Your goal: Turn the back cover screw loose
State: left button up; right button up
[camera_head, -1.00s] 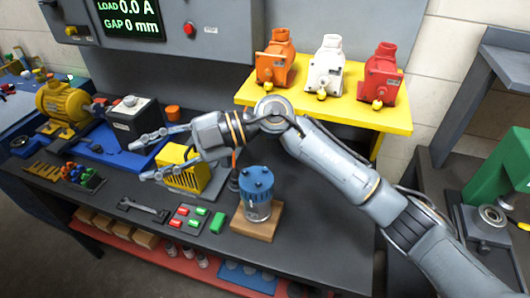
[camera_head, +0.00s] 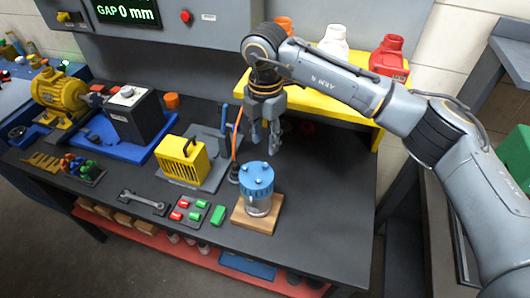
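The motor with a blue cover (camera_head: 257,180) stands upright on a wooden block (camera_head: 255,221) on the dark bench. Several small bright blue screw heads (camera_head: 257,167) show on top of the cover; which is the back one I cannot tell for sure. My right gripper (camera_head: 265,150) points down just behind and above the cover. Its fingers are apart with nothing between them, and they do not appear to touch the cover. My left gripper is not in view.
A yellow finned unit (camera_head: 181,161) on a grey plate stands left of the motor, near an orange cord (camera_head: 237,133). A wrench (camera_head: 144,201) and a tray of red and green blocks (camera_head: 188,212) lie at the front left. Bench right of the motor is clear.

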aim_at(265, 164)
notch_tip(265, 164, down, 6)
jog(key=shift+p, duration=1.1)
jog(key=shift+f, duration=0.85)
grip_shut()
